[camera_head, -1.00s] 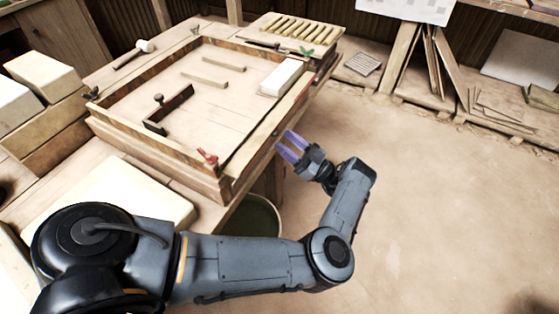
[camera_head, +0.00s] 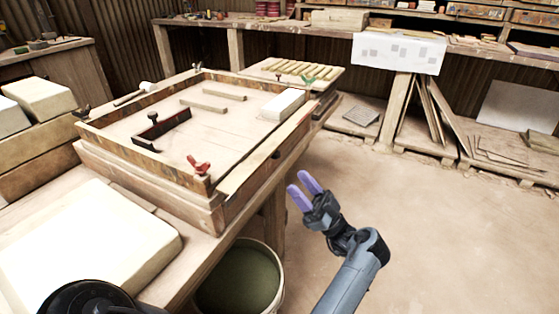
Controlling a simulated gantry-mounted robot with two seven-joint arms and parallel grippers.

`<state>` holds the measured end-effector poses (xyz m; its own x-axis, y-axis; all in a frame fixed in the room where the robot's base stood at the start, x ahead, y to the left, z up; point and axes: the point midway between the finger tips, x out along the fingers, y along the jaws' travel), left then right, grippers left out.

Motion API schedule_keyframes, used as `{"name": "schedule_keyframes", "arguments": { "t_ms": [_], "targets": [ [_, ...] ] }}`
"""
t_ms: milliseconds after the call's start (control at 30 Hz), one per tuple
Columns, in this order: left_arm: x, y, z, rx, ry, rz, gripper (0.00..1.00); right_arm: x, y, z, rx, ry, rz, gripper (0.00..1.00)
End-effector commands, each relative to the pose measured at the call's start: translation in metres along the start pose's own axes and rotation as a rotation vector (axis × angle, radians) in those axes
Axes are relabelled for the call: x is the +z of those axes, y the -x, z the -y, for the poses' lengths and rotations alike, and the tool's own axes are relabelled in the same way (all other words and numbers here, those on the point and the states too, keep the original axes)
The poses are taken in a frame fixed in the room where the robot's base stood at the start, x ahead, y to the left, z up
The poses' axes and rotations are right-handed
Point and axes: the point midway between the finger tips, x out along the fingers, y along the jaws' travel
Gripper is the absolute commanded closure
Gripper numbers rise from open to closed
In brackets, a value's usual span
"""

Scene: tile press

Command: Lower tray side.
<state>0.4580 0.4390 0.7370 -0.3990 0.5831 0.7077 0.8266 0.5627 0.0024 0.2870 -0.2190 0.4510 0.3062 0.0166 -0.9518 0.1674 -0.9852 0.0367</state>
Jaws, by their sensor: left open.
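A wooden tray (camera_head: 216,192) with raised side walls sits on the bench in the head view. Its right side, a plank with a dark edge (camera_head: 268,157), leans outward from the tray's floor; how far it is tilted is hard to tell. A red wing-shaped fastener (camera_head: 199,165) stands at the near corner. My right gripper is not in view.
Inside the tray are a white block (camera_head: 283,104), thin wooden strips (camera_head: 203,106) and a dark-handled tool (camera_head: 162,129). A bucket (camera_head: 240,280) stands below the bench's edge. A pale slab (camera_head: 85,245) lies at front left.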

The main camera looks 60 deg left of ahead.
Motion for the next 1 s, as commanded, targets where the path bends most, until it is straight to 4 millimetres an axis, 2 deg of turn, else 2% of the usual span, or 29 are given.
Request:
{"name": "schedule_keyframes", "arguments": {
  "t_ms": [133,300,600,767,1000],
  "targets": [
    [-0.001,-0.009,0.001,0.006,0.005,-0.005,0.48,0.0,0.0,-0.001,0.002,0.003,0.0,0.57],
    [-0.003,-0.045,0.001,0.003,0.004,-0.006,0.48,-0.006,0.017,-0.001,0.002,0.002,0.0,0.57],
    [-0.001,-0.08,0.0,0.004,0.004,-0.001,0.48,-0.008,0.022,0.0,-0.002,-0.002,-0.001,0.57],
    [-0.001,-0.088,0.0,0.006,0.004,0.0,0.48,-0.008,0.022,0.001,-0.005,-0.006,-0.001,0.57],
    [-0.001,-0.09,0.0,0.007,0.003,0.0,0.48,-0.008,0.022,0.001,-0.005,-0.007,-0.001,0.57]
  ]
}}
